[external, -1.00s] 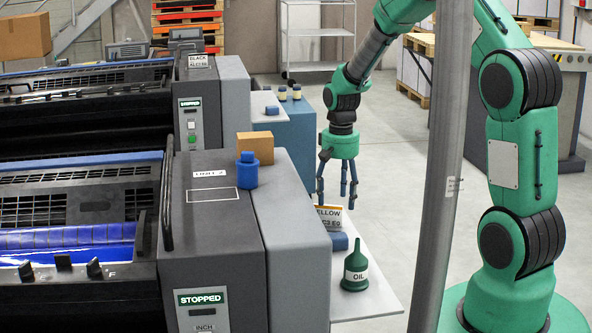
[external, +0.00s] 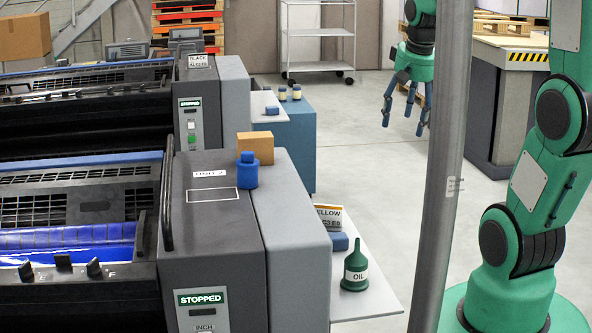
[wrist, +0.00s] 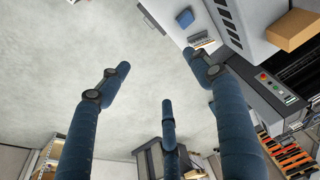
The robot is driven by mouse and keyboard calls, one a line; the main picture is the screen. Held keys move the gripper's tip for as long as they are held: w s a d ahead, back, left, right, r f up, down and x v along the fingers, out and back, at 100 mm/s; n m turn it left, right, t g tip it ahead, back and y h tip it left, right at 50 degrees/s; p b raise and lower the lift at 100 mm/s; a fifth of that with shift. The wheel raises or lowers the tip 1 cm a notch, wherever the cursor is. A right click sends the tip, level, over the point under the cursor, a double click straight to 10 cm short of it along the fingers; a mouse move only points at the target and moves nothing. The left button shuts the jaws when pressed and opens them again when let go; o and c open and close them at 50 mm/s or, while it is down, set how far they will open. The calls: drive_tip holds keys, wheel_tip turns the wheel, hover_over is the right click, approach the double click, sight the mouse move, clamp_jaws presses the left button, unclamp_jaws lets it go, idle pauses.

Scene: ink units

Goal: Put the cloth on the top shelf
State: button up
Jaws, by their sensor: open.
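A small folded blue item (external: 339,241), which looks like a cloth, lies on the white side table (external: 375,290) behind the oil can, next to the yellow label card. A similar blue item (external: 272,110) lies on the farther side table. I cannot tell which is the task's cloth. My gripper (external: 405,112) hangs over open floor, right of the rack and well away from both blue items. Its fingers (wrist: 157,75) are spread and empty in the wrist view.
Grey printing units (external: 215,215) fill the left, with a blue container (external: 247,170) and a brown box (external: 255,148) on top. A green oil can (external: 355,270) stands on the side table. A grey post (external: 440,180) crosses the external view. The middle floor is clear.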

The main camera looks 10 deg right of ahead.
drive_tip(key=s+d+r+t, duration=0.1)
drive_tip(key=s+d+r, duration=0.2)
drive_tip(key=s, duration=0.6)
drive_tip(key=s+d+r+t, duration=0.1)
drive_tip(key=s+d+r, duration=0.1)
drive_tip(key=s, duration=0.7)
drive_tip(key=shift+d+r, duration=0.4)
drive_tip(key=shift+w, duration=0.1)
drive_tip(key=o, duration=0.5)
